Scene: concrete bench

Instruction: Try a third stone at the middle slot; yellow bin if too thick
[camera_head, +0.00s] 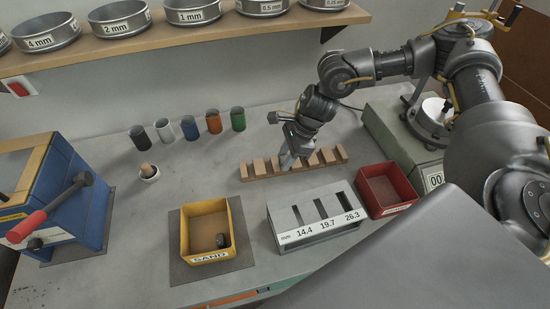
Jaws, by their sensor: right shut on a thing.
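The slot gauge (283,218) is a grey metal block with three slots marked 14.4, 19.7 and 26.3 mm; the middle slot (321,208) is empty. The yellow bin (186,232), labelled SAND, stands left of it on a dark mat and holds one dark stone (221,241). My right gripper (286,164) points down at the wooden rack (249,172), behind the gauge. It is shut on a stone, which its fingers mostly hide. My left gripper is not in view.
A red bin (407,187) stands right of the gauge, beside a grey-green scale (384,140). A blue press (88,200) is at the left. Sieves sit on the shelf (150,43) above.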

